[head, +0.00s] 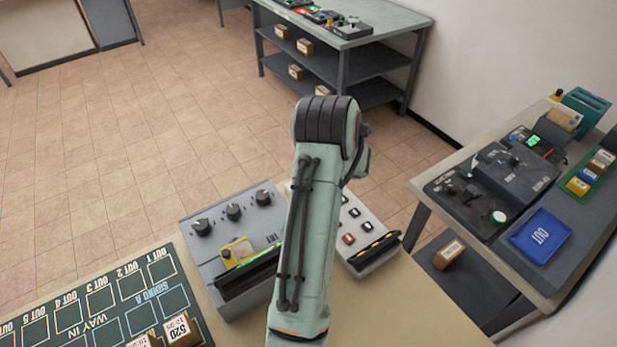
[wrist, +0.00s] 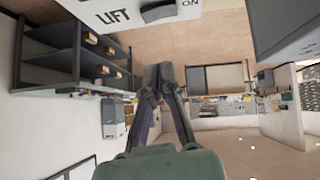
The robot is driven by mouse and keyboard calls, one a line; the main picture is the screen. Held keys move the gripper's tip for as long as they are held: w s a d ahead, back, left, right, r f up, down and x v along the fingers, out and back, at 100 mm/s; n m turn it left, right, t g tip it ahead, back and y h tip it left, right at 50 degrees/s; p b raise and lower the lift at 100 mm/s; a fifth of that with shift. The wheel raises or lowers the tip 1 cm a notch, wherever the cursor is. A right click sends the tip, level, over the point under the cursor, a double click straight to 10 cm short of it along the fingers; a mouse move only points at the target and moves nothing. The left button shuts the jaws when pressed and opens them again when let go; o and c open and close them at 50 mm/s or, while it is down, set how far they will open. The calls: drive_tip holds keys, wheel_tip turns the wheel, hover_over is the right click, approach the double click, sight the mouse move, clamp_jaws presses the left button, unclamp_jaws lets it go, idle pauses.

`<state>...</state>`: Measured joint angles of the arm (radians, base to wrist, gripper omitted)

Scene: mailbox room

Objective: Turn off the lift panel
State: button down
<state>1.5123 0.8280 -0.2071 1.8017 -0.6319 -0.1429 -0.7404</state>
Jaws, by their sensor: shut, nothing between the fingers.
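In the wrist view a pale panel (wrist: 130,12) marked "LIFT" and "ON" shows at the top edge, upside of it cut off. A dark knob or switch (wrist: 158,11) sits on it between the two words. My gripper (wrist: 158,72) has its fingers together and empty, with their tips just below the dark knob in the picture; I cannot tell whether they touch it. In the head view my arm hides the gripper. A grey box with three dark knobs (head: 222,235) stands left of the arm, and a grey box with small switches (head: 362,225) stands right of it.
A green board with marked spaces and small boxes (head: 100,310) lies at the lower left. A side table at right holds dark devices (head: 490,185) and a blue "OUT" tray (head: 541,236). A shelved bench (head: 345,45) stands behind. Open tiled floor lies at left.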

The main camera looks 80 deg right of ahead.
drive_tip(key=f, duration=0.2)
drive_tip(key=d+f, duration=0.1)
drive_tip(key=f, duration=0.1)
drive_tip(key=shift+w+d, duration=0.1)
drive_tip(key=shift+w, duration=0.2)
drive_tip(key=shift+s+f, duration=0.1)
drive_tip(key=shift+f, duration=0.45)
drive_tip(key=shift+d+f, duration=0.1)
drive_tip(key=shift+f, duration=0.2)
drive_tip(key=shift+w+a+r, duration=0.2)
drive_tip(key=shift+w+a, duration=0.3)
drive_tip(key=shift+a, duration=0.05)
drive_tip(key=shift+r, duration=0.1)
drive_tip(key=r, duration=0.3)
drive_tip(key=shift+s+d+r, duration=0.15)
drive_tip(key=shift+d+r, duration=0.05)
drive_tip(key=shift+r, duration=0.2)
drive_tip(key=s+d+v, duration=0.1)
drive_tip(key=v, duration=0.9)
